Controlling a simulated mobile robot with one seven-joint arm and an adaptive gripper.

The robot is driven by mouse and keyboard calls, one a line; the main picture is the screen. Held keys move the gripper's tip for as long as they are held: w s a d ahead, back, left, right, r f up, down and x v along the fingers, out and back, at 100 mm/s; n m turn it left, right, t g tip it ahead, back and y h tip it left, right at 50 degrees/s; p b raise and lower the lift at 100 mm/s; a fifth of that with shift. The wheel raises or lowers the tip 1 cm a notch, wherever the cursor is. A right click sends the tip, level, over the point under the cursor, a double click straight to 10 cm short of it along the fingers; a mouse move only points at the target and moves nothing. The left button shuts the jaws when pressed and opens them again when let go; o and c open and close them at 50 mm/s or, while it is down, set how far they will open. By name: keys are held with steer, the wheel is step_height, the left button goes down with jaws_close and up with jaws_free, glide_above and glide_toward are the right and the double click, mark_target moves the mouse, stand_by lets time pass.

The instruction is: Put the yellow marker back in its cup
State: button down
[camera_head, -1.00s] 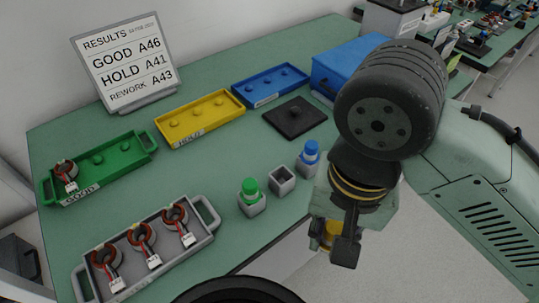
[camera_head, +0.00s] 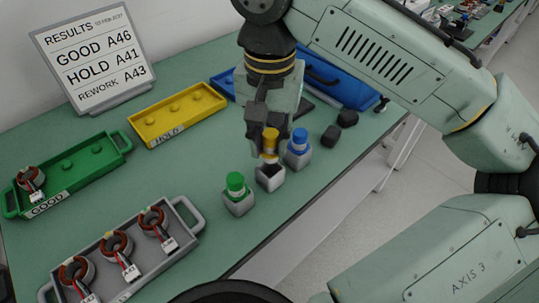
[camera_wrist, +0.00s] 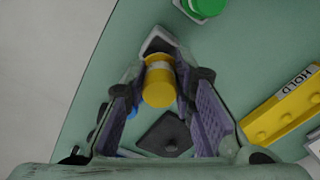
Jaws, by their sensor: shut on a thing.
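My gripper (camera_head: 268,135) is shut on the yellow marker (camera_head: 270,143), which hangs roughly upright. It also shows between the fingers in the wrist view (camera_wrist: 158,84). The small grey cup (camera_head: 270,180) is directly below, between the cups of the green and blue markers. In the wrist view the rim of the cup (camera_wrist: 157,42) shows just beyond the marker. The marker's lower end is at the cup's mouth; I cannot tell whether it is inside.
The green marker (camera_head: 235,184) stands in its cup on the left, and the blue marker (camera_head: 299,142) close on the right. A grey tray (camera_head: 187,213) with several stators lies at front left. Green (camera_head: 120,138) and yellow (camera_head: 205,98) trays lie behind. Two dark blocks (camera_head: 340,125) sit on the right.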

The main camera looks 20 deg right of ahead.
mark_target(270, 151)
steer(key=shift+f+b, duration=1.85)
steer(key=shift+b, duration=0.15)
steer(key=shift+r, duration=0.15)
steer(key=c, duration=1.3)
jaws_free()
steer(key=shift+c, duration=0.2)
step_height(270, 151, up, 12)
steer(key=p, duration=1.2)
